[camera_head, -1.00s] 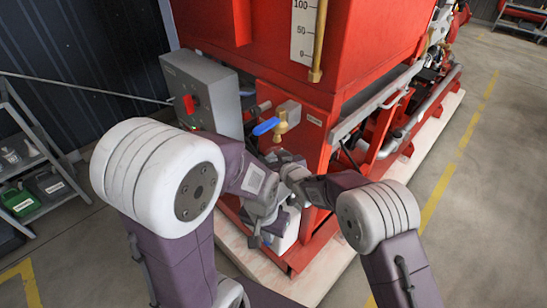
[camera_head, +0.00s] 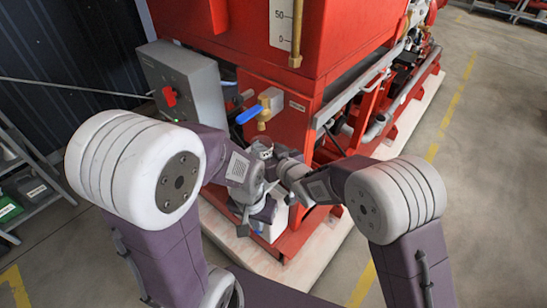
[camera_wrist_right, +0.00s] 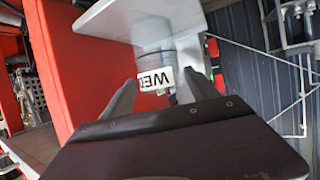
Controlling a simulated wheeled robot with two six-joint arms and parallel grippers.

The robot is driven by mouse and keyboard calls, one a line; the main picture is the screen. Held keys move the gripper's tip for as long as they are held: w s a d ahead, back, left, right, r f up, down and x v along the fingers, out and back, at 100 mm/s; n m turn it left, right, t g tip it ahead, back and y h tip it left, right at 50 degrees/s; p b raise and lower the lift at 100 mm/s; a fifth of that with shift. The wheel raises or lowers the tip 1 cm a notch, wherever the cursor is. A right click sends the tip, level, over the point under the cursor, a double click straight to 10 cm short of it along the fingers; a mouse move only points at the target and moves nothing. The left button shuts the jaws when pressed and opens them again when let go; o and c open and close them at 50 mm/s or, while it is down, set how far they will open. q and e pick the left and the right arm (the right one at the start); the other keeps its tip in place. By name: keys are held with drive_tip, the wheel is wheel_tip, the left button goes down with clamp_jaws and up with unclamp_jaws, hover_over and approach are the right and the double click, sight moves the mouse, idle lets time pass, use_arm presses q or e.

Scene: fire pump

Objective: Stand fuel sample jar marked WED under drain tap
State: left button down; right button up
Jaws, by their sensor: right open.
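The jar marked WED (camera_wrist_right: 153,79) is in the right wrist view, its white label appearing upside down. My right gripper (camera_wrist_right: 162,84) is open, with one finger on either side of the jar. In the head view, a small jar-like top (camera_head: 262,147) shows just below the brass drain tap (camera_head: 264,118), which has a blue lever (camera_head: 248,114). My right gripper (camera_head: 272,164) is beside it, largely hidden by its own wrist. My left gripper (camera_head: 252,208) is lower, by a white block; its fingers are too small and overlapped to read.
The red tank and frame (camera_head: 330,85) stand close behind the tap. A grey control box (camera_head: 187,85) with a red switch is left of it. A grey plate (camera_wrist_right: 140,16) adjoins the jar in the wrist view. A shelf rack (camera_head: 30,185) stands far left; open floor lies right.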

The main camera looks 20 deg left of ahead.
drive_tip(key=v, duration=0.5)
drive_tip(key=s+d+f+m+g+h, duration=0.1)
drive_tip(key=d+f+m+h, duration=0.25)
drive_tip(key=d, duration=0.95)
drive_tip(key=s+d+f+m+g+h, duration=0.1)
drive_tip(key=d+f+m+g+h, duration=0.3)
drive_tip(key=d, duration=0.9)
drive_tip(key=s+d+m+g+h, duration=0.2)
drive_tip(key=s+d+g, duration=0.1)
drive_tip(key=s+d, duration=0.7)
drive_tip(key=s+f, duration=0.1)
drive_tip(key=s, duration=0.3)
drive_tip(key=shift+s+d, duration=0.2)
drive_tip(key=shift+d, duration=0.2)
drive_tip(key=shift+r+h, duration=0.15)
drive_tip(key=shift+h, duration=0.1)
